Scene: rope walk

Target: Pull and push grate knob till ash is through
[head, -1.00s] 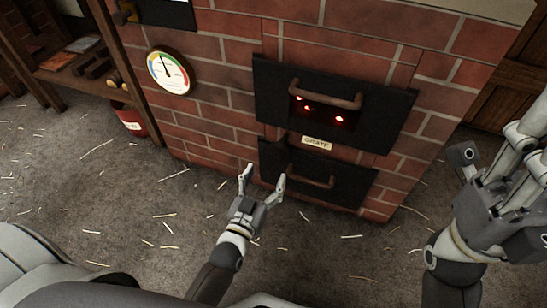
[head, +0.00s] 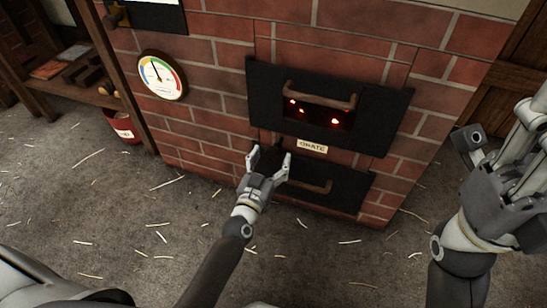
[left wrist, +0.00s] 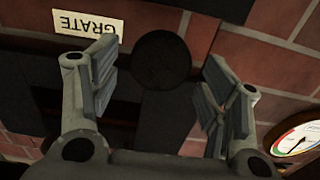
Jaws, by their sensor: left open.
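The grate knob (left wrist: 161,60) is a dark round knob in the left wrist view, between the two open fingers of my left gripper (left wrist: 160,75). Gaps show on both sides of it, so the fingers do not grip it. In the head view my left gripper (head: 269,157) stands in front of the stove, left of the GRATE label (head: 312,146), and the knob is hard to make out against the dark metal. The label also shows upside down in the left wrist view (left wrist: 87,25). My right gripper (head: 500,165) is raised at the right edge, partly cut off, away from the stove.
The upper black door (head: 375,125) has a bar handle and a slot with glowing embers (head: 334,121). A lower black door (head: 345,190) with a handle sits below. A round gauge (head: 162,75) is on the brick wall. The straw-strewn floor in front is clear.

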